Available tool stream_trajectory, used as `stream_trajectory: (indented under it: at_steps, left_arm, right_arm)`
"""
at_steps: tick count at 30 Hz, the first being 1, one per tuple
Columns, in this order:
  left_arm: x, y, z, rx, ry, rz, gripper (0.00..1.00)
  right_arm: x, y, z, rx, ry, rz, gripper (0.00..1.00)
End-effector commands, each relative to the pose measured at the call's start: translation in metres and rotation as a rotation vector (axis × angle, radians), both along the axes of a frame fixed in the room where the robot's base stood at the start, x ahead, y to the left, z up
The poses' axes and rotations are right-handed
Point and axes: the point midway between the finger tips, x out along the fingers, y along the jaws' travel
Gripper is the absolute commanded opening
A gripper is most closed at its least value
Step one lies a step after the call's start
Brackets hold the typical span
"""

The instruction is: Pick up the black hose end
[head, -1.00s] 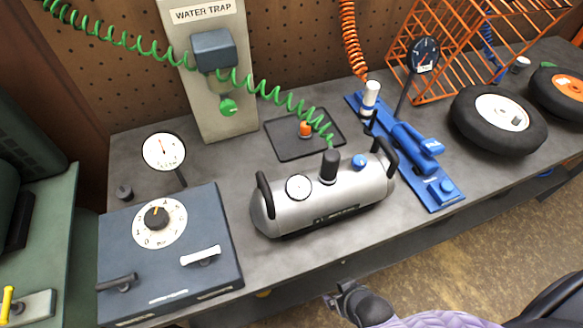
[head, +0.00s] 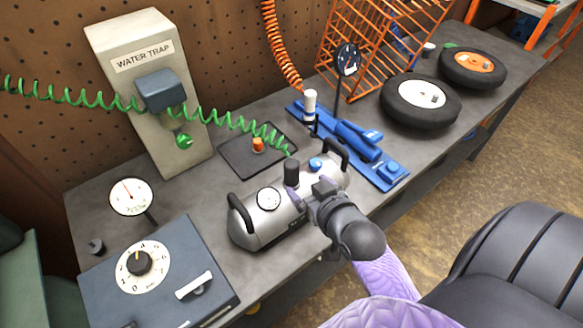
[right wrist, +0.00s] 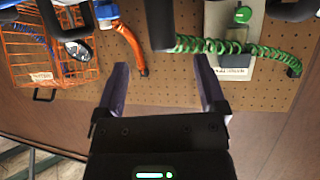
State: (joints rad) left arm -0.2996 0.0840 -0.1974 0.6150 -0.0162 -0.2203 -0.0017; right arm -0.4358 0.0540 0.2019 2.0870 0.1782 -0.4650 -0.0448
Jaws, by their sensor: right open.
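The black hose end (head: 291,172) is a dark upright cylinder on top of the silver tank (head: 258,228). The green coiled hose (head: 228,130) runs down to it from the water trap side. My right gripper (head: 303,190) is over the tank, just right of and in front of the hose end, apart from it as far as I can tell. In the right wrist view, which is upside down, my gripper (right wrist: 161,64) has its fingers wide apart with nothing between them, and the black hose end (right wrist: 160,25) shows beyond the tips. My left gripper is out of view.
The water trap (head: 150,90) stands behind. A black mat (head: 240,165) with an orange fitting (head: 258,144) lies behind the tank. A blue jack (head: 350,140), a wheel (head: 420,100) and an orange cage (head: 380,40) are to the right. A dial box (head: 160,265) is front left.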

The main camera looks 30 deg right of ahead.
Motion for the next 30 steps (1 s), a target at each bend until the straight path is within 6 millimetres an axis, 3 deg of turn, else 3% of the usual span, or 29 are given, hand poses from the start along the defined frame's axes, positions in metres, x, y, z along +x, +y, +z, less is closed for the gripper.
stream_trajectory:
  at_steps: [12,20,23,30]
  left_arm:
    - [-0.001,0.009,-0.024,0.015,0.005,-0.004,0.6]
    - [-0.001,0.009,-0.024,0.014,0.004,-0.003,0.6]
    - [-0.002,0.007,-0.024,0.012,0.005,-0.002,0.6]
    - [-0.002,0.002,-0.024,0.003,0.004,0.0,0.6]
  right_arm:
    - [0.071,-0.008,-0.034,0.0,0.003,0.0,0.9]
    - [0.078,-0.008,-0.035,0.0,0.005,0.001,0.9]
    - [0.078,-0.008,-0.035,0.0,0.005,0.001,0.73]
    - [0.078,-0.008,-0.035,0.0,0.005,0.001,0.23]
